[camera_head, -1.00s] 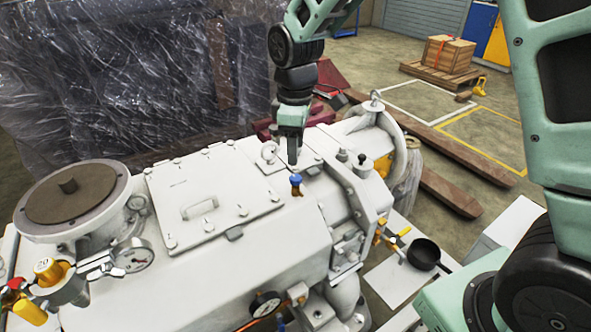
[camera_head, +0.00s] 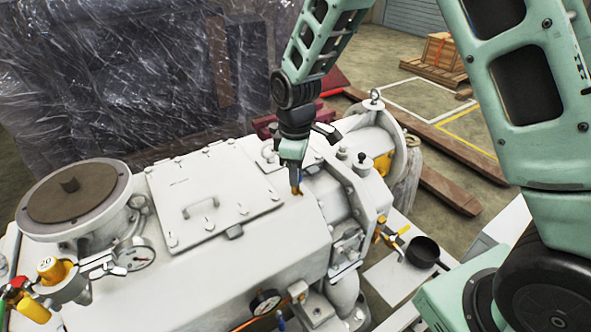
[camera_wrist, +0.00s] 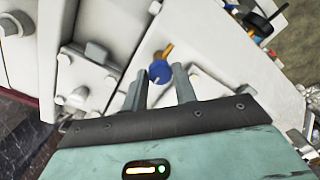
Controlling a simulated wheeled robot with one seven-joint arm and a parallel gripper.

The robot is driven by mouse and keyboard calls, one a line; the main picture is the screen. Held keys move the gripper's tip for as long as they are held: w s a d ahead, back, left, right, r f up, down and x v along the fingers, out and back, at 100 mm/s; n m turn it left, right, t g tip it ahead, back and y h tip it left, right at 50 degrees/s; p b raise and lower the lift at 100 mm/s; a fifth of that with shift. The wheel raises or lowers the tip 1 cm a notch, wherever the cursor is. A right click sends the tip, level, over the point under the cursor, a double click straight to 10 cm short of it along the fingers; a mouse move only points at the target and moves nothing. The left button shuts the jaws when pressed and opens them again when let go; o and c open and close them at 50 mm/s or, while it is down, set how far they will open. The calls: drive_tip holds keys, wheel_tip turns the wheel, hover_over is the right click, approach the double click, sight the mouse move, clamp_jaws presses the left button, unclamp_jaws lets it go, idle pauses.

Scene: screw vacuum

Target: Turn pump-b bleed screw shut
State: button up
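A bleed screw with a round blue head (camera_wrist: 159,73) and a brass stem (camera_wrist: 167,52) stands on the white pump housing (camera_head: 215,262). In the wrist view the blue head lies between the tips of my gripper (camera_wrist: 160,80), with a finger on either side. The fingers are apart; whether they touch the head I cannot tell. In the head view my gripper (camera_head: 295,183) points down at the screw and hides most of it; a little brass shows below the tips. No label naming pump-b is readable.
A flat cover with a handle (camera_head: 201,207) lies left of my gripper. A lifting eye (camera_head: 375,96) and a dark-knobbed fitting (camera_head: 361,158) rise to the right. A black pan (camera_head: 423,252) is at right.

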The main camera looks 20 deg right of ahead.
drive_tip(key=shift+m, duration=0.3)
drive_tip(key=m+p, duration=0.1)
drive_tip(key=m, duration=0.2)
drive_tip(key=shift+r+m, duration=0.1)
drive_tip(key=shift+m, duration=0.3)
drive_tip(key=m+p, duration=0.1)
drive_tip(key=m, duration=0.3)
drive_tip(key=shift+m, duration=0.3)
drive_tip(key=m+p, duration=0.2)
drive_tip(key=m, duration=0.3)
drive_tip(key=shift+w, duration=0.1)
drive_tip(key=shift+m+p, duration=0.8)
drive_tip(key=shift+m, duration=1.2)
drive_tip(key=o, duration=1)
wheel_tip(320, 180, up, 17)
drive_tip(key=shift+r+b, duration=0.15)
drive_tip(key=shift+b, duration=0.7)
